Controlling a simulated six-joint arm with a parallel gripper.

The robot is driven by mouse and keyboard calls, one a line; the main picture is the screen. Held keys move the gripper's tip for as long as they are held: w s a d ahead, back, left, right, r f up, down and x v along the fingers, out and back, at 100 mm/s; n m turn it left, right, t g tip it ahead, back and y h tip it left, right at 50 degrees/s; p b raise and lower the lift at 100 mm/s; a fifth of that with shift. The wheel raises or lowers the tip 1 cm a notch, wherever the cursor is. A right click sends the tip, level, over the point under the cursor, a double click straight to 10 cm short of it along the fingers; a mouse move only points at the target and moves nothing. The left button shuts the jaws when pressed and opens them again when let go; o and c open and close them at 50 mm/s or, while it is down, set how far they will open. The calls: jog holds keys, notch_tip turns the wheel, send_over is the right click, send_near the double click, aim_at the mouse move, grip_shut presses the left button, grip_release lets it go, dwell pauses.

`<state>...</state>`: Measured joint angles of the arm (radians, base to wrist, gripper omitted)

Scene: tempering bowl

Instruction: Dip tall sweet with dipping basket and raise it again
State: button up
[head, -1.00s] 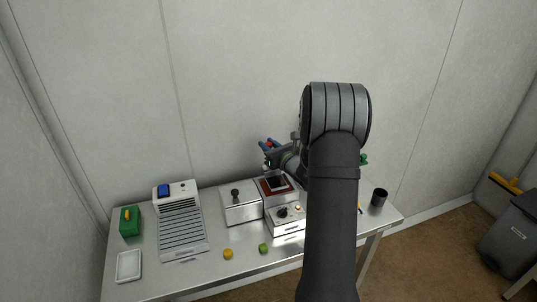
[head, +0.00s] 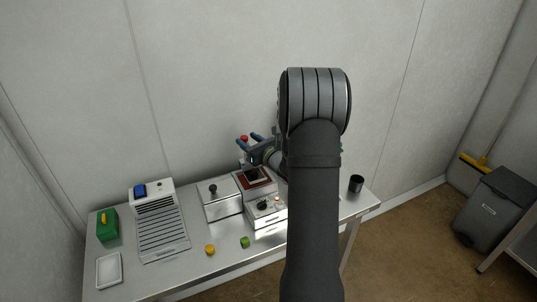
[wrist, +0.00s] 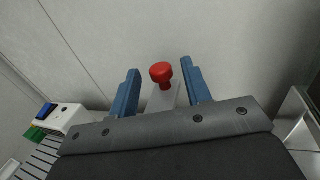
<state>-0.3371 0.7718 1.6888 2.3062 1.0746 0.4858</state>
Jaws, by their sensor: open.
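My gripper (head: 250,139) is above and behind the tempering unit (head: 281,212), its two blue fingers apart. In the wrist view the open fingers (wrist: 160,92) have a red knob (wrist: 161,70) on a grey upright piece between them, with gaps on both sides. The red knob also shows in the head view (head: 244,138). I cannot tell whether it belongs to the dipping basket. The unit has a red-rimmed dark opening on top. A yellow sweet (head: 210,249) and a green sweet (head: 245,242) lie on the table in front; which is taller is unclear. My arm hides the table's right part.
A lidded steel box (head: 222,207) stands left of the unit. Further left are a slatted cooling device (head: 163,234), a green box (head: 107,226) and a white tray (head: 109,270). A black cup (head: 356,184) stands at the right end. A grey bin (head: 497,210) is on the floor.

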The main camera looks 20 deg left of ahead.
aim_at(246, 139)
jog(key=v, duration=1.4)
jog(key=shift+d, duration=0.25)
jog(key=shift+s, duration=0.1)
jog(key=x, duration=1.7)
jog(key=shift+a, duration=0.25)
jog(key=shift+o, duration=0.5)
